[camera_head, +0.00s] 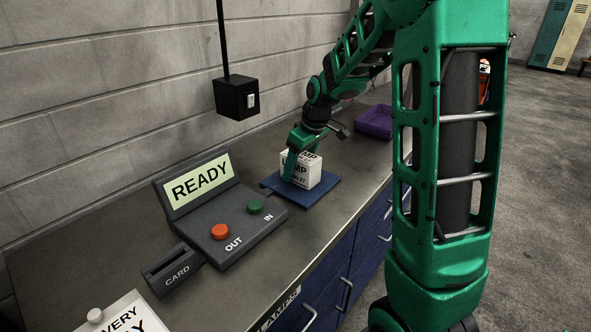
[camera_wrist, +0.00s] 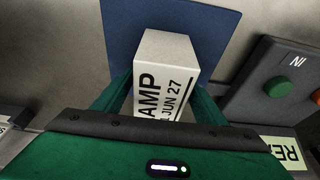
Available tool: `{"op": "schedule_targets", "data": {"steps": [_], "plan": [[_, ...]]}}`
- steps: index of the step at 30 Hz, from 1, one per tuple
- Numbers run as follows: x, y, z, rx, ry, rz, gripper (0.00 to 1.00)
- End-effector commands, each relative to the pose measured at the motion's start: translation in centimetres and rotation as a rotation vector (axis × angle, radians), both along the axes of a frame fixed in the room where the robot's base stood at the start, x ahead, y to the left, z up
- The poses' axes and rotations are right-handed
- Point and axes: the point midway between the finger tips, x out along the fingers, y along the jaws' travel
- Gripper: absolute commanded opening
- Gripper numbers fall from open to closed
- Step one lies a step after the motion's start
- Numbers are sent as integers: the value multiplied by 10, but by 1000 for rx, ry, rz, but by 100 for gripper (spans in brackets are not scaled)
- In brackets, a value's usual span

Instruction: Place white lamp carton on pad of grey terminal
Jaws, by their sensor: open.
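The white lamp carton (camera_head: 308,171) stands upright on the blue pad (camera_head: 317,191) beside the grey terminal (camera_head: 232,216). Its printed side also shows in the wrist view (camera_wrist: 163,75). My gripper (camera_head: 293,162) is at the carton, with its green fingers on either side of it in the wrist view (camera_wrist: 160,100). The jaws are open; whether a finger touches the carton I cannot tell. The terminal's screen (camera_head: 197,185) reads READY. It has an orange button (camera_head: 220,231) marked OUT, a green button (camera_head: 254,207) marked IN, and a card slot (camera_head: 170,273).
A black box with a light switch (camera_head: 237,97) hangs over the counter. A purple tray (camera_head: 374,122) sits farther back. A white sign with a knob (camera_head: 118,318) is at the lower left. Blue drawers (camera_head: 325,290) are below the counter. The counter front edge is clear.

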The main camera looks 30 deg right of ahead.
Motion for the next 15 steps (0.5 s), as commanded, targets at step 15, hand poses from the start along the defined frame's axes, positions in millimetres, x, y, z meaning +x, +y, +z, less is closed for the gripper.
{"op": "schedule_targets", "data": {"steps": [15], "plan": [[-25,-11,89,-1,-5,-1,65]]}}
